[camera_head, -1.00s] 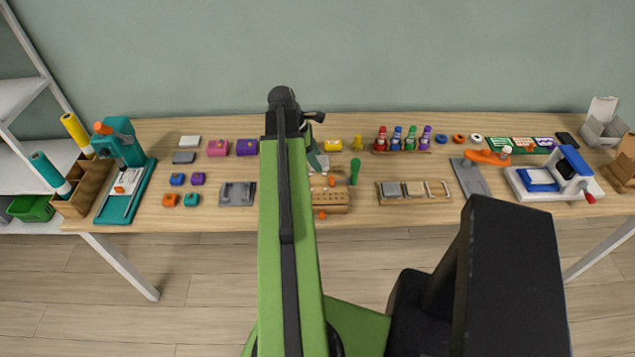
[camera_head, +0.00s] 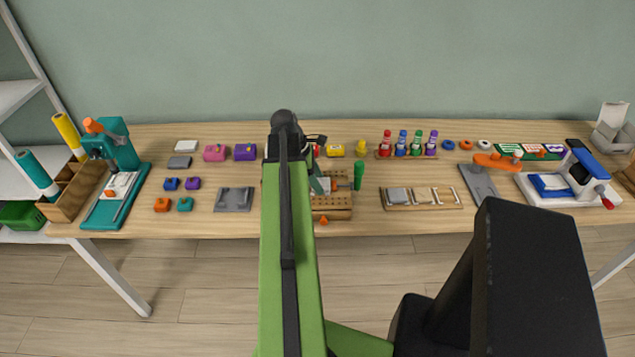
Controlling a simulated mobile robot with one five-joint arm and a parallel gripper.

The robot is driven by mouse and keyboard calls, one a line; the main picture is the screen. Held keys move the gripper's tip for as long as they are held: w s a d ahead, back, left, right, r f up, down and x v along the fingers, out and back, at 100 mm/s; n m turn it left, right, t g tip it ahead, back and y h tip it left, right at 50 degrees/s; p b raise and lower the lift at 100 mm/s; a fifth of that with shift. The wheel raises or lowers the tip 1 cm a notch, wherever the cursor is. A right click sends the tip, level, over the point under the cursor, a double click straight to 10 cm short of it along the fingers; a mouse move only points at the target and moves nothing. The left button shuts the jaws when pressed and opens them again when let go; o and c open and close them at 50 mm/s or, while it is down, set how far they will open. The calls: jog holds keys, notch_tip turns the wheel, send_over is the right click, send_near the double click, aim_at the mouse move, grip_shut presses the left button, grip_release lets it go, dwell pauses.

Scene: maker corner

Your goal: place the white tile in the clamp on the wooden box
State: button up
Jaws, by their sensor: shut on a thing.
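The wooden box (camera_head: 332,214), with holes in its top, stands near the table's front edge, partly behind my green arm. An orange-and-grey clamp part (camera_head: 342,185) shows on top of it. My gripper (camera_head: 321,184) points down over the box's left part, mostly hidden by my arm. It is shut on a small pale piece, the white tile (camera_head: 326,184), of which only a sliver shows. The tile is at the clamp, but I cannot tell whether it touches it or sits inside it.
A green handle (camera_head: 358,175) stands upright close to the box's right. A wooden tray (camera_head: 424,206) with tiles and slots lies further right, a grey plate (camera_head: 234,199) to the left. Several bottles (camera_head: 403,142) stand behind. Bare table lies between box and tray.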

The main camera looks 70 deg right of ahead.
jog(key=o, duration=1.3)
jog(key=shift+o, duration=0.2)
jog(key=shift+r, duration=0.1)
jog(key=shift+r+p, duration=0.25)
jog(key=shift+p, duration=0.2)
jog(key=p+v, duration=1)
jog(key=v, duration=0.1)
jog(key=shift+w+r+p, duration=0.2)
jog(key=shift+r+p, duration=0.05)
jog(key=shift+p, duration=0.1)
jog(key=shift+a, duration=0.1)
